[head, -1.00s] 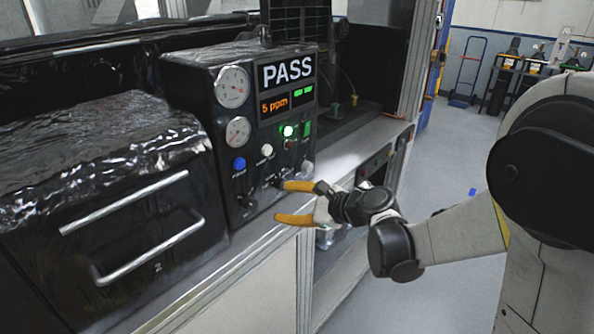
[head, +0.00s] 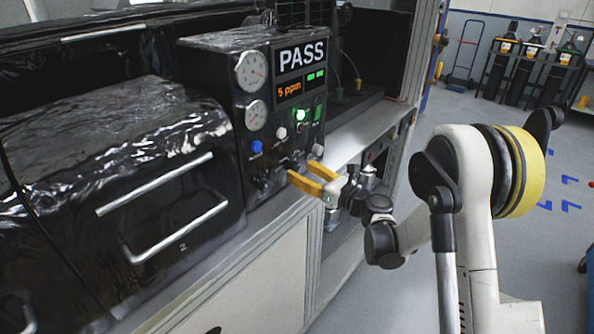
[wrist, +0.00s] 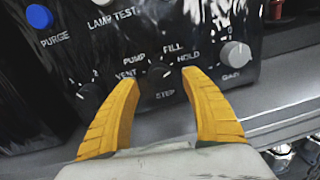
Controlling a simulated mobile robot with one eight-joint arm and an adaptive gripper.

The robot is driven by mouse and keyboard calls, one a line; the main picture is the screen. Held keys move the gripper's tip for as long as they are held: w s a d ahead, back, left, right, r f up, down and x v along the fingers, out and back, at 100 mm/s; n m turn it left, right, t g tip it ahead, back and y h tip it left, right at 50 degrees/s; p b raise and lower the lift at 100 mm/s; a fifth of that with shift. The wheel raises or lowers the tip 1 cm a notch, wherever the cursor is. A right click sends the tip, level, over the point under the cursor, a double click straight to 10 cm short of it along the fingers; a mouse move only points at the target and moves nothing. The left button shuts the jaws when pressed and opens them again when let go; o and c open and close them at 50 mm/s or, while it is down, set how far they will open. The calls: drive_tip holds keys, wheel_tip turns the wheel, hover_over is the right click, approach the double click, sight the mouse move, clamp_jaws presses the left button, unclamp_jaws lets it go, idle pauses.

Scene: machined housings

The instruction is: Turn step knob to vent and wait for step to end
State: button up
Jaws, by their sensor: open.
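The black step knob (wrist: 163,78) is on the dark control panel, above its STEP label in the wrist view. VENT, PUMP, FILL and HOLD are printed around it; I cannot tell clearly where it points. My gripper (wrist: 161,73) is open, one orange fingertip on each side of the knob. Whether they touch it I cannot tell. In the head view my gripper (head: 302,170) is at the panel's lower right and largely hides the knob. The PASS sign (head: 302,56) stands above an orange 5 ppm readout (head: 289,90), and a green lamp (head: 300,115) is lit.
A black selector knob marked 1 and 2 (wrist: 90,97) is left of the step knob, and a grey GAIN knob (wrist: 236,54) is right. A blue PURGE button (wrist: 39,16) is upper left. A ledge (head: 270,225) runs below the panel.

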drive_tip(key=shift+x, duration=1.1)
clamp_jaws()
